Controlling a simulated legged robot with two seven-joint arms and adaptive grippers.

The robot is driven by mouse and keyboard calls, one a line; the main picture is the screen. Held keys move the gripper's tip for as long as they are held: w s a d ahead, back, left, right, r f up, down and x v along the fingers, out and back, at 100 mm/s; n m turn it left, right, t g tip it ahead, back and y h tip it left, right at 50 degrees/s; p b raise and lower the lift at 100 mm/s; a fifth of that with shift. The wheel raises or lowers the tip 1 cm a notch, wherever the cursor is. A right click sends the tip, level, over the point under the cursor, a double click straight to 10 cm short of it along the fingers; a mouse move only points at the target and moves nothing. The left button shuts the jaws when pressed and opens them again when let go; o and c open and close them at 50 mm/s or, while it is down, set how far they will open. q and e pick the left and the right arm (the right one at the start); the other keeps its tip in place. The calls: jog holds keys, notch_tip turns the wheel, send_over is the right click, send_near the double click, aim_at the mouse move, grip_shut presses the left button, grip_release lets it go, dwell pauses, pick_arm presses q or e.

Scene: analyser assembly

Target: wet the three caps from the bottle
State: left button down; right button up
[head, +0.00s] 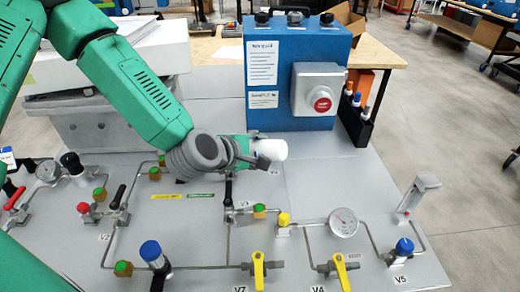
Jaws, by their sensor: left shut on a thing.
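My left gripper (250,150) reaches in from the left over the grey panel and is shut on a bottle, whose white end (273,149) points right. The bottle lies sideways in the fingers, above the panel and in front of the blue box; the gripper hides part of it. Blue caps show on a fitting at the front left (150,250) and another at the right (404,246). A yellow cap (283,219) sits on the pipework between them. I cannot tell which caps are the task's three. My right gripper is not in view.
The blue box (288,75) with a red button (322,104) stands behind the panel (330,180). A black holder (357,125) with slim capped containers stands at its right. A round gauge (343,222), yellow valve handles (258,270) and pipes rise from the panel. The panel's right middle is clear.

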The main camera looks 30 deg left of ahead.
aim_at(260, 142)
pick_arm(q)
jog(key=shift+d+r, duration=0.1)
jog(key=shift+d, duration=0.2)
jog(key=shift+r, duration=0.15)
notch_tip(260, 142, up, 5)
jog(key=p, duration=0.4)
jog(key=shift+a, duration=0.15)
jog(key=shift+f, duration=0.2)
